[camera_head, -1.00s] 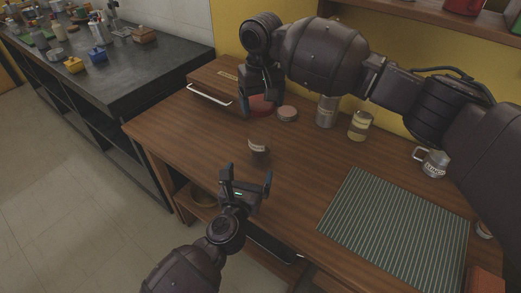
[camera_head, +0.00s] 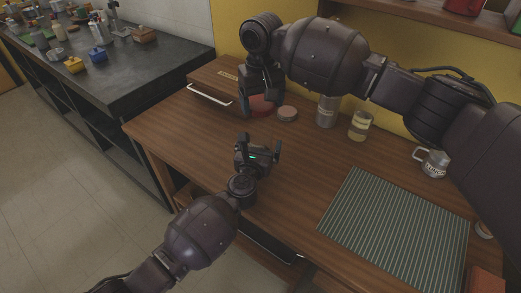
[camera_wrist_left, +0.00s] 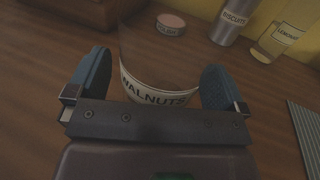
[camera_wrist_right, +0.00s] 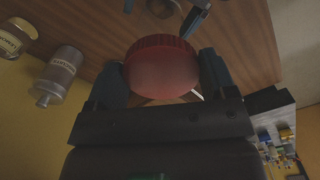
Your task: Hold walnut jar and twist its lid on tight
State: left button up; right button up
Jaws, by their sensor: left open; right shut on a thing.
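The walnut jar (camera_wrist_left: 158,60), clear with a white WALNUTS label, stands on the table between the open fingers of my left gripper (camera_wrist_left: 157,72) in the left wrist view. I cannot tell whether the fingers touch it. In the head view, my left gripper (camera_head: 258,146) hides the jar. My right gripper (camera_wrist_right: 165,70) is shut on a round red lid (camera_wrist_right: 160,72), apart from the jar. In the head view, the lid (camera_head: 263,105) shows beneath my right gripper (camera_head: 260,97), beyond the jar's place. The jar's rim is not clearly seen.
A pinkish round tin (camera_head: 287,114), a steel biscuits canister (camera_head: 326,111) and a lemonade jar (camera_head: 359,126) stand at the back of the wooden table. A steel mug (camera_head: 433,163) and a striped mat (camera_head: 398,222) are at the right.

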aim_at(261, 126)
pick_arm(q)
jog(key=shift+w+d, duration=0.1)
jog(key=shift+w, duration=0.25)
jog(key=c, duration=1.4)
pick_arm(e)
jog(key=shift+f, duration=2.5)
jog(key=shift+f, duration=0.85)
jog(key=shift+f, duration=0.55)
